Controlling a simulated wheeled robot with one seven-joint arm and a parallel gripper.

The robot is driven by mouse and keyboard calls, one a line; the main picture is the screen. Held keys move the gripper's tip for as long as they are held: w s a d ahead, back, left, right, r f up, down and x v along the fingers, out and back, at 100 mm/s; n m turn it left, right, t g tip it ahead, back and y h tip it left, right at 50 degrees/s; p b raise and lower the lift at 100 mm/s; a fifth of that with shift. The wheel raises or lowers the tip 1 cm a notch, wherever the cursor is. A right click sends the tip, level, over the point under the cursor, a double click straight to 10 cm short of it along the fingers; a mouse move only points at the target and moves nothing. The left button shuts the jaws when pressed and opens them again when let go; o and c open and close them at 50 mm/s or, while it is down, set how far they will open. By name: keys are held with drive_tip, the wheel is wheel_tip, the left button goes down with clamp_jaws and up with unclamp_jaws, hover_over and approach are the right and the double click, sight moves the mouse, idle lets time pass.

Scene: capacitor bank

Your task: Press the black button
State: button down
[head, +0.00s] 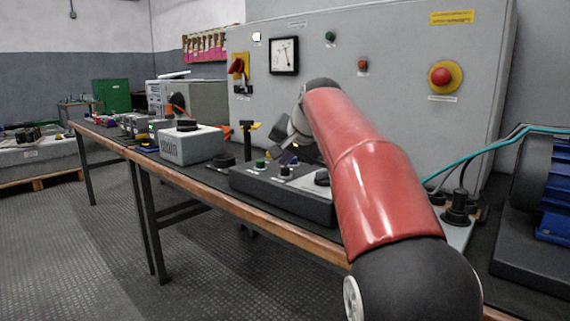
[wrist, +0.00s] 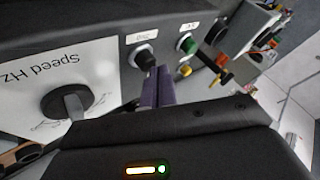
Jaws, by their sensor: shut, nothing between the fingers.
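The black button (wrist: 144,57) stands on a grey control box, between a green button (wrist: 187,43) and a large black dial (wrist: 68,102) marked "Speed Hz" in the wrist view. The control box (head: 282,193) lies on the bench in the head view, with a small black button (head: 285,171) on its top. My gripper (wrist: 158,72) is shut and empty, its fingertips right by the black button's lower right in the wrist view. I cannot tell whether they touch it. In the head view my red arm hides part of the box, and the fingertips are hard to make out.
A grey cabinet (head: 400,110) with a gauge (head: 284,55) and a red emergency stop (head: 441,77) rises behind the bench. A grey box (head: 193,145) stands left of the control box. Teal cables and a motor (head: 540,190) are at the right.

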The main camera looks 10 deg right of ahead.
drive_tip(key=shift+r+p, duration=0.4)
drive_tip(key=shift+r, duration=0.25)
drive_tip(key=shift+r, duration=0.1)
wheel_tip(320, 180, up, 5)
drive_tip(key=p, duration=0.5)
drive_tip(key=n, duration=0.1)
approach(287, 178)
drive_tip(key=a+v, duration=0.1)
drive_tip(key=v, duration=0.2)
drive_tip(key=s+f+n+g+h+p, duration=0.1)
drive_tip(key=s+f+n, duration=0.1)
drive_tip(key=s+f, duration=0.8)
drive_tip(key=s+a+f+n+g+h+p, duration=0.1)
drive_tip(key=s+f+n+g, duration=0.1)
drive_tip(key=s+f, duration=0.7)
drive_tip(key=s+n, duration=0.1)
drive_tip(key=s, duration=0.7)
drive_tip(key=shift+s+f+n, duration=0.3)
drive_tip(key=shift+f, duration=0.05)
